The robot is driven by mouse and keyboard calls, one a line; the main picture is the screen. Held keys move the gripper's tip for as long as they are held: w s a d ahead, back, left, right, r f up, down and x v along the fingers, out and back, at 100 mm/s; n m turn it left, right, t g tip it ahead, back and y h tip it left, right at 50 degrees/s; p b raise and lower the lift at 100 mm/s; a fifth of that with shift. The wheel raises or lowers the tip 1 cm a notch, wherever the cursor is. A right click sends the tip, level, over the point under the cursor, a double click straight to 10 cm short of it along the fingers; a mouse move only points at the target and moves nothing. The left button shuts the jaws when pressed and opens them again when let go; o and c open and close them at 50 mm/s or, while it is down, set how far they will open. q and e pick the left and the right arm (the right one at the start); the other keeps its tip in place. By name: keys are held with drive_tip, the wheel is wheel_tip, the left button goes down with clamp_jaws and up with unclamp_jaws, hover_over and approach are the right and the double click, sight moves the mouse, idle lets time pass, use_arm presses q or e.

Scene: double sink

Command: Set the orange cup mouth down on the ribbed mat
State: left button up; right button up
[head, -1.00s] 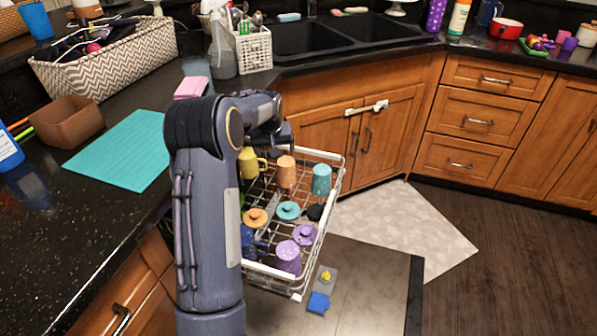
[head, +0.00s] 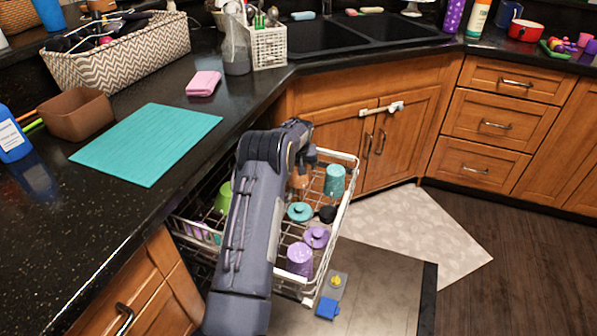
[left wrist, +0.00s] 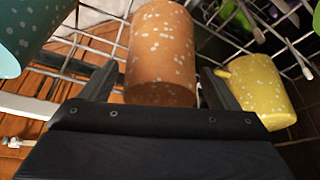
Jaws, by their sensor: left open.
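The orange speckled cup (head: 298,180) is in the dishwasher rack, mostly hidden behind my left arm in the head view. In the left wrist view the orange cup (left wrist: 161,55) fills the middle, between the two fingers. My left gripper (head: 304,162) is over the rack at this cup. It is open, with one finger on each side of the cup; I cannot tell whether they touch it. The ribbed mat (head: 148,143) is teal, lies flat on the counter at the left, and is empty. My right gripper is not in view.
A teal cup (head: 334,180) and a yellow cup (left wrist: 258,90) flank the orange one. The white wire rack (head: 340,215) also holds lids and a purple cup (head: 299,259). A brown box (head: 76,114) and a pink sponge (head: 203,83) lie near the mat.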

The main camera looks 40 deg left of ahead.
use_arm(q)
drive_tip(key=c, duration=1.1)
drive_tip(key=shift+r, duration=0.1)
